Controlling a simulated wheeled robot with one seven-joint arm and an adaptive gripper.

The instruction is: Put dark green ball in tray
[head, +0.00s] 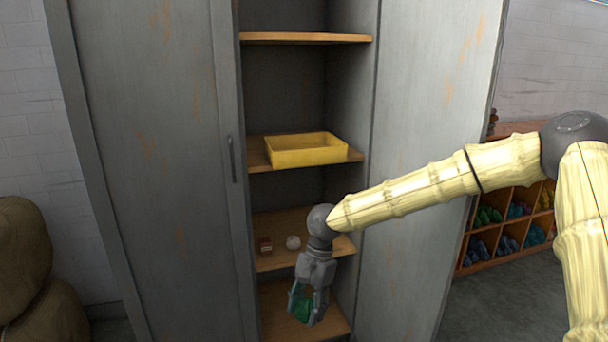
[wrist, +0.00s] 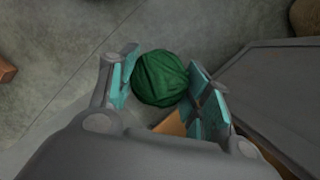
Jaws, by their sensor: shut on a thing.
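The dark green ball (wrist: 160,78) is between the teal pads of my gripper (wrist: 163,84) in the wrist view. My gripper is shut on it. In the head view my gripper (head: 308,304) points down in front of the cabinet's lower shelves, and the green ball (head: 303,308) shows partly between the fingers. The yellow tray (head: 308,157) sits on the shelf above, higher than my gripper. It is open at the top, and its inside looks empty from here.
The grey cabinet (head: 150,150) has an open front, with side panels left and right. An orange cubby rack (head: 490,262) with skeins stands at right. Brown sacks (head: 25,270) stand at left.

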